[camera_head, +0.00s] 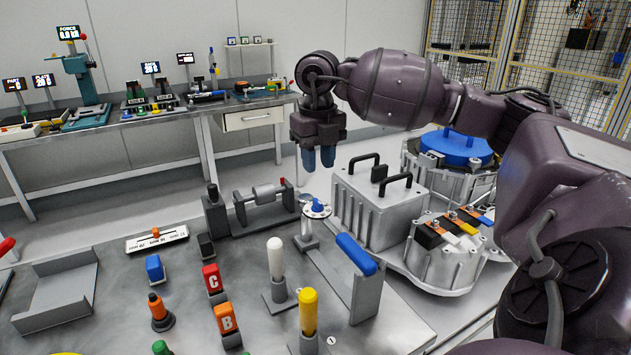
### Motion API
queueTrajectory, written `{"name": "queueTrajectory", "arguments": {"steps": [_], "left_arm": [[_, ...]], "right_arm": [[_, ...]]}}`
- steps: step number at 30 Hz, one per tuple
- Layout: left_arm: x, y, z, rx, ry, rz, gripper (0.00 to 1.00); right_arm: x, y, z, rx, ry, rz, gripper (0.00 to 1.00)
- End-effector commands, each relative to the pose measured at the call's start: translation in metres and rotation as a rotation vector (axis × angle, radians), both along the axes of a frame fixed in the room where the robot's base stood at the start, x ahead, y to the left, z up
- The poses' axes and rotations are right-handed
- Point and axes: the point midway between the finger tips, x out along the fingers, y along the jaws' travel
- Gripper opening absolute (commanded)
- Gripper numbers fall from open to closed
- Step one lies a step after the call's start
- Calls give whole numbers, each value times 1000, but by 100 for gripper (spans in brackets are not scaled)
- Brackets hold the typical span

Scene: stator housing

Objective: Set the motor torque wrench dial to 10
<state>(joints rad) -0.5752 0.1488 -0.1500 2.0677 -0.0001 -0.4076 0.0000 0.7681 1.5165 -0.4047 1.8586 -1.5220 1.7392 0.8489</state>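A small round white dial with a blue knob (317,209) stands on a grey post in the middle of the bench, behind a blue-handled bar (356,254). The dial's marks and setting are too small to read. My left gripper is out of view.
A grey case with black handles (380,205) and a metal housing (445,256) stand right of the dial. White (275,258) and yellow (308,312) handles stand in front. A red C block (211,278) and an orange B block (227,318) are front left.

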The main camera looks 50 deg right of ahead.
Motion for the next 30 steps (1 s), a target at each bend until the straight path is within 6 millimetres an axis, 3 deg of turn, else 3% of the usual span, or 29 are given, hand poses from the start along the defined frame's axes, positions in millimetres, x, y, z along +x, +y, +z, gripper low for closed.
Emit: {"name": "queueTrajectory", "arguments": {"steps": [14,30], "left_arm": [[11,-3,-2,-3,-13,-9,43],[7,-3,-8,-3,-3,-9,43]], "right_arm": [[0,0,-32,2,0,3,31],[0,0,-67,1,1,3,31]]}}
